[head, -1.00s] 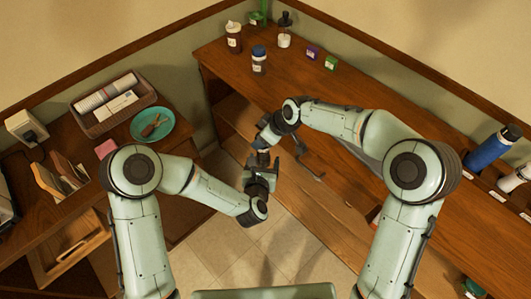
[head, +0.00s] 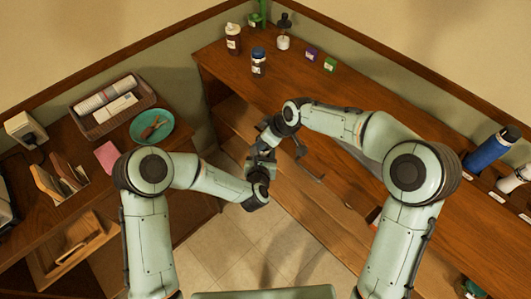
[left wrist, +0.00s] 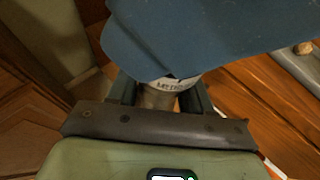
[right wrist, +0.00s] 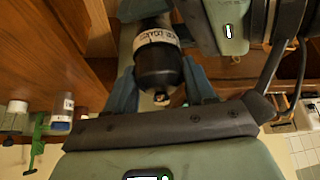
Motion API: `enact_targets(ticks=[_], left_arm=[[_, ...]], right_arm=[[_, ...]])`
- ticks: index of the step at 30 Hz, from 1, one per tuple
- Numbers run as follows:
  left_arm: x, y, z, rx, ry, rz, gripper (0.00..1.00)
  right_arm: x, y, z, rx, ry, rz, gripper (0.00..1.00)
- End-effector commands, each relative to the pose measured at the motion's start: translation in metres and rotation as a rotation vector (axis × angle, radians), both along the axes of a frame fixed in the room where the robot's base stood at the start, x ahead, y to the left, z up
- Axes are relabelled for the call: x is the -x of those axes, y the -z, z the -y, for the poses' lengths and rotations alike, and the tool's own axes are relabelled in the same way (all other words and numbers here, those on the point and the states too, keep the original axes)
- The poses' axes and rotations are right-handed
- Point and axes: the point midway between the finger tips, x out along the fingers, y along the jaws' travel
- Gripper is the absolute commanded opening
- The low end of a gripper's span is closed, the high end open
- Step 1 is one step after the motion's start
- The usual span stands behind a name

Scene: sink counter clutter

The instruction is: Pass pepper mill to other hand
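The pepper mill is a dark cylinder with a pale label band. In the right wrist view the pepper mill (right wrist: 158,66) sits between the blue-grey fingers of my right gripper (right wrist: 160,88), which press on its sides. In the left wrist view its pale labelled part (left wrist: 162,92) lies between the fingers of my left gripper (left wrist: 160,96). Small gaps or contact there cannot be told apart. A blue-grey finger of the right gripper hides much of the mill in that view. In the head view both grippers meet at mid-picture, left gripper (head: 258,162) below right gripper (head: 268,140).
The grippers are over open floor (head: 215,240) between two wooden counters. The right counter (head: 380,100) holds a blue-capped jar (head: 259,62), other bottles and small boxes at its far end. The left counter holds a teal plate (head: 153,126) and a basket (head: 112,105).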

Motion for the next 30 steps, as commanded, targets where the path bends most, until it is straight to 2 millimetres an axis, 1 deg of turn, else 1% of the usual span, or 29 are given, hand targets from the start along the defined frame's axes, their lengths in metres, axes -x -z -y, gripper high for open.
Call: enact_targets(ticks=[1,2,3,14,17,20,30], left_arm=[[0.003,-0.003,0.008,0.007,0.021,0.004,0.10],[0.003,-0.003,0.008,0.007,0.021,0.004,0.10],[0.003,-0.003,0.008,0.006,0.021,0.004,0.10],[0.001,-0.003,0.005,0.005,0.011,0.003,0.10],[0.000,-0.003,0.004,0.005,0.009,0.003,0.10],[0.000,-0.002,0.004,0.005,0.009,0.003,0.10],[0.001,-0.001,0.004,0.003,0.011,0.000,0.10]], right_arm=[[0.000,-0.003,-0.005,-0.009,-0.004,0.008,0.67],[0.000,-0.003,-0.005,-0.009,-0.005,0.006,0.77],[0.000,-0.003,-0.005,-0.009,-0.005,0.006,0.84],[0.002,-0.001,-0.005,-0.006,-0.008,-0.002,0.84],[0.003,-0.005,-0.004,-0.006,-0.008,-0.002,0.84],[0.006,-0.016,0.002,-0.006,-0.006,0.000,0.84],[0.024,-0.079,0.030,-0.010,-0.004,0.008,0.84]])
